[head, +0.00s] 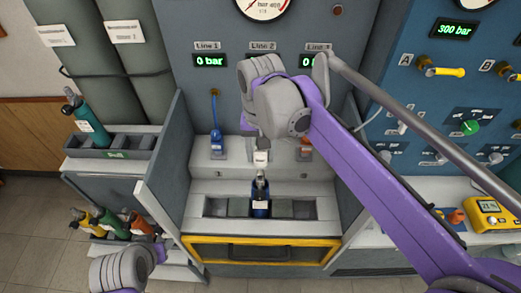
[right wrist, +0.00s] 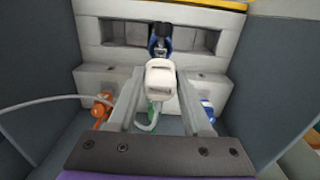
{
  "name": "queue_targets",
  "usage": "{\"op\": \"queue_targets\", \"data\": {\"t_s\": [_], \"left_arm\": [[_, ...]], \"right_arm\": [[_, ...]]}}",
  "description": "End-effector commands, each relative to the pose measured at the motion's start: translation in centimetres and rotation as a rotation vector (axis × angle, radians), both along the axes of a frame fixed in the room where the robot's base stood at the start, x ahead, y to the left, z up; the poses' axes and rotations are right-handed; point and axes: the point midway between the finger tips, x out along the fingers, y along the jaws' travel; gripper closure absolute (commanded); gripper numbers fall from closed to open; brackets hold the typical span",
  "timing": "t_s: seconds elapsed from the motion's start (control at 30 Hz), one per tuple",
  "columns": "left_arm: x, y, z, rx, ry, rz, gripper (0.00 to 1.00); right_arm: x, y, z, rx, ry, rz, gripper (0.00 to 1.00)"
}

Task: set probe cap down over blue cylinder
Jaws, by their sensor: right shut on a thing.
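The blue cylinder (head: 261,207) stands upright in a slot of the grey rack (head: 325,212), its dark valve on top. It also shows in the right wrist view (right wrist: 157,47), just beyond the cap. The white probe cap (head: 261,158) is held in front of the back ledge, behind and above the cylinder's valve and apart from it in the head view. My right gripper (right wrist: 160,80) is shut on the cap (right wrist: 159,72); my arm hides most of the gripper in the head view. Of my left arm, only links show at the bottom left.
A blue connector (head: 216,137) and an orange connector (head: 306,146) stand on the ledge either side of the cap. Grey side walls (head: 165,170) enclose the bay. A yellow-framed drawer (head: 215,250) lies below the rack. Other rack slots look empty.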

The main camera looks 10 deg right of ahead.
Motion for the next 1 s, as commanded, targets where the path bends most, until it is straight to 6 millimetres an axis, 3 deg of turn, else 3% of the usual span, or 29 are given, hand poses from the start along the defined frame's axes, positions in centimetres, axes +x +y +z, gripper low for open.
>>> {"op": "queue_targets", "data": {"t_s": [0.5,1.0], "left_arm": [[-1.4,0.0,-3.4,0.0,0.027,0.0,0.5],[-1.2,0.0,-2.8,0.0,0.023,0.0,0.5]], "right_arm": [[0.0,0.0,-4.3,-0.001,0.001,0.0,1.0],[0.2,0.0,-3.8,0.0,-0.001,0.0,1.0]]}}
